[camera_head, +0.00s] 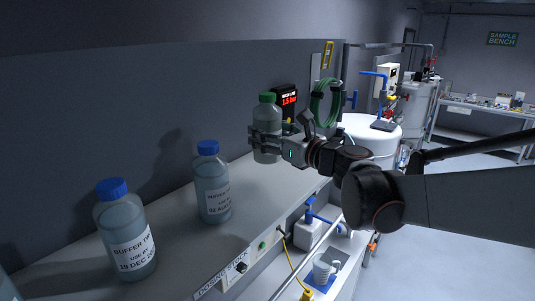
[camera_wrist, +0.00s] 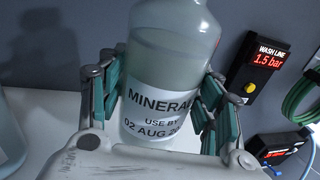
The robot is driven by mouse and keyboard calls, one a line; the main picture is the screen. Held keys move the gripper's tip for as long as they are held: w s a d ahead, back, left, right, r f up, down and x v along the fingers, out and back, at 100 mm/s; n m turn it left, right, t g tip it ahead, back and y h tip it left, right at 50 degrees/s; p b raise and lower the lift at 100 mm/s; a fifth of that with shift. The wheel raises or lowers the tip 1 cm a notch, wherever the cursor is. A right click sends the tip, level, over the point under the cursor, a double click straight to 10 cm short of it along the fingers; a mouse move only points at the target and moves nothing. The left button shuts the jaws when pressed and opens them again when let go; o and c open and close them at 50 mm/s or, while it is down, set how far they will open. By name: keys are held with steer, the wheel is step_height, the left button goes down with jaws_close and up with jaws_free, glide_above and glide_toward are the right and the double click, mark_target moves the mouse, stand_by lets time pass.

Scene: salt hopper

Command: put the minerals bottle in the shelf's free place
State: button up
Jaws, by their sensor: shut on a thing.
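The minerals bottle (camera_head: 267,120) is clear with a green cap and pale liquid, and stands upright at the far part of the shelf. In the wrist view the minerals bottle (camera_wrist: 165,75) shows a white label reading "MINERAL", "USE BY", "02 AUG". My gripper (camera_head: 266,140) is shut on it, with green finger pads on both sides in the wrist view (camera_wrist: 160,95). The shelf (camera_head: 175,228) is a long pale ledge along the grey wall. I cannot tell whether the bottle's base touches it.
Two blue-capped buffer bottles stand on the shelf, one in the middle (camera_head: 212,185) and one nearer (camera_head: 125,235). A red-lit wash line display (camera_wrist: 266,58) and green hose (camera_head: 325,102) are on the wall beside the minerals bottle. A white tank (camera_head: 370,140) stands beyond.

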mark_target(268, 155)
steer(key=shift+w+f, duration=0.1)
steer(key=shift+f, duration=3)
steer(key=shift+f, duration=0.1)
steer(key=o, duration=1.5)
steer(key=shift+c, duration=0.2)
